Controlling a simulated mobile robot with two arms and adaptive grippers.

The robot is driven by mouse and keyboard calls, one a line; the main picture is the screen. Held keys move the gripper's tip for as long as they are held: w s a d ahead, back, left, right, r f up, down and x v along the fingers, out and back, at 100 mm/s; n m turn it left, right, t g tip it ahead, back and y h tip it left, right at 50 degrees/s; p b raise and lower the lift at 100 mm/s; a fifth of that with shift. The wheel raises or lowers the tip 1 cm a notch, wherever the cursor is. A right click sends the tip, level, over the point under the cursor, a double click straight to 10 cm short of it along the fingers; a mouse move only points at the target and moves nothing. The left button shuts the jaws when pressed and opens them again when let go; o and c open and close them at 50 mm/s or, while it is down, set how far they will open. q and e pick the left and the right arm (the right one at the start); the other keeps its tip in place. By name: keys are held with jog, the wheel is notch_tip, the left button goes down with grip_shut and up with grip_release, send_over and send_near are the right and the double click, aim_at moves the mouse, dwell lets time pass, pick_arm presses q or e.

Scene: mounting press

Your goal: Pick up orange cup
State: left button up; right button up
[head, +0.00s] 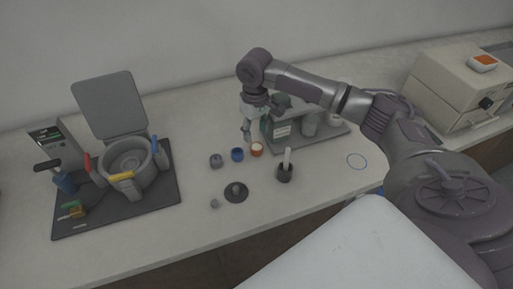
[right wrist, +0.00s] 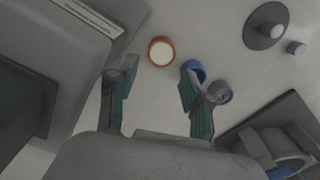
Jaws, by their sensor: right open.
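The orange cup (head: 257,149) stands on the counter, at the right end of a short row with a blue cup (head: 237,155) and a grey cup (head: 216,160). Its inside looks pale. In the right wrist view the orange cup (right wrist: 161,51) lies just beyond the fingertips, between their lines. My right gripper (head: 247,130) points down above the counter behind the cups, open and empty. In the right wrist view its two fingers (right wrist: 157,80) are spread apart. The right finger there partly overlaps the blue cup (right wrist: 199,70). My left gripper is not in view.
A mortar with a pestle (head: 285,173) stands right of the cups. A dark knobbed disc (head: 236,193) lies in front. The mounting press (head: 127,165) is at left, a beige machine (head: 450,90) at right.

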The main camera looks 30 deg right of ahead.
aim_at(255, 146)
jog(key=shift+f, duration=0.65)
notch_tip(255, 146, down, 5)
jog(key=shift+r, duration=0.2)
jog(key=shift+f, duration=0.15)
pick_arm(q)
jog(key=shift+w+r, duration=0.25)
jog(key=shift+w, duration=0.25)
pick_arm(e)
jog(key=c, duration=0.9)
jog(key=shift+r, duration=0.2)
